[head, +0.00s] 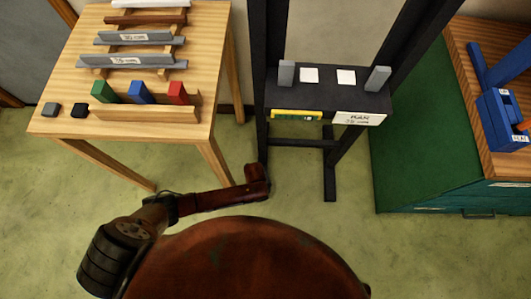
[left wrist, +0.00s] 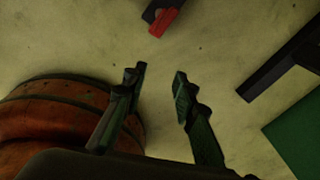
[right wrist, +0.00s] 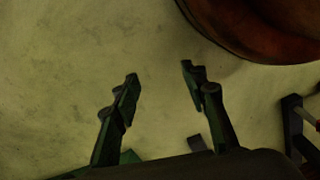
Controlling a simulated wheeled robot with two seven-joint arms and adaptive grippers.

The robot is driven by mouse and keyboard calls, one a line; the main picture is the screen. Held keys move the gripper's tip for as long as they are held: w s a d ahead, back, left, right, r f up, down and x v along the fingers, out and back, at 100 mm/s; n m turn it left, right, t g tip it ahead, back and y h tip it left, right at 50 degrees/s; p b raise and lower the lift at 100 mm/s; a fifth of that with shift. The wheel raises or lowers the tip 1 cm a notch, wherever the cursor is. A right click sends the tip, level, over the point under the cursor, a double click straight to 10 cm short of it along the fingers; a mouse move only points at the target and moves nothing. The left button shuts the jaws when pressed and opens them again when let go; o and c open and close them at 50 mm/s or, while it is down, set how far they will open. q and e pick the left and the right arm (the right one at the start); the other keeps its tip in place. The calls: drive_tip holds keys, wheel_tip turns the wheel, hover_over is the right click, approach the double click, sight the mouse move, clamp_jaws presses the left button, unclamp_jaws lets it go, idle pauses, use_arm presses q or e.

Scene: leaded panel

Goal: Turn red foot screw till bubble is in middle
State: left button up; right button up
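No foot screw can be made out for certain. A dark piece with a red end (left wrist: 164,20) shows at the top of the left wrist view; I cannot tell what it is. A yellow-green strip (head: 297,115), perhaps the level, is on the front edge of the black stand (head: 330,97); its bubble is too small to read. My left gripper (left wrist: 160,72) is open and empty above the floor, with the red-ended piece beyond its fingertips. My right gripper (right wrist: 160,72) is open and empty above the floor. Neither gripper's fingers can be made out in the head view.
A wooden table (head: 60,100) at left bears grey bars and green, blue (head: 141,93) and red wedges (head: 177,92). A green cabinet (head: 425,130) with a blue tool (head: 500,120) stands at right. Floor (head: 300,215) is clear before the stand.

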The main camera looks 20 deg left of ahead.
use_arm(q)
drive_tip(key=w+a+m, duration=0.1)
drive_tip(key=w+m, duration=0.1)
drive_tip(key=w+a+f+m+y, duration=0.1)
drive_tip(key=m, duration=0.1)
drive_tip(key=shift+w+a+b, duration=0.35)
drive_tip(key=shift+w, duration=0.05)
drive_tip(key=shift+w+a+f, duration=0.1)
drive_tip(key=shift+w+a, duration=0.05)
drive_tip(key=shift+w, duration=0.05)
wheel_tip(320, 180, down, 6)
drive_tip(key=b, duration=0.3)
drive_tip(key=shift+s+f, duration=0.1)
drive_tip(key=shift+f, duration=0.05)
drive_tip(key=shift+f+b, duration=0.6)
use_arm(e)
drive_tip(key=w+a+r, duration=0.1)
drive_tip(key=a+r, duration=0.2)
drive_tip(key=r, duration=0.6)
drive_tip(key=shift+w+r+y, duration=0.2)
drive_tip(key=shift+r+y, duration=0.1)
use_arm(q)
drive_tip(key=shift+c, duration=0.4)
use_arm(e)
drive_tip(key=shift+a, duration=0.1)
use_arm(q)
clamp_jaws()
